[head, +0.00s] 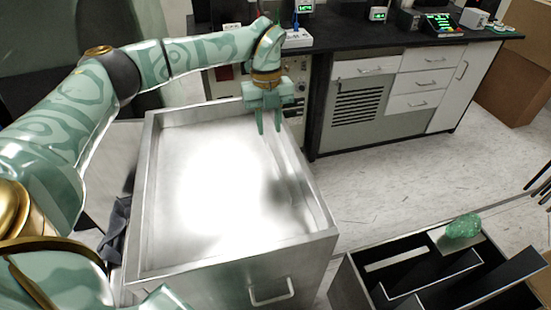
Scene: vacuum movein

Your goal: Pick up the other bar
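My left gripper (268,127) points down over the far right part of a shiny metal tray-like top (160,190). Its two green fingers are apart, with nothing seen between them. No separate bar can be made out clearly on the glaring metal surface. A dark open case (348,285) at the lower right holds long dark pieces and a pale flat strip (397,260); I cannot tell whether any of these is a bar. My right gripper cannot be made out.
A green lump (463,226) rests on a light plate at the case's far side. A black-topped lab bench (400,42) with drawers and devices stands behind. Brown boxes (510,82) are at the far right. Speckled floor (400,175) between is clear.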

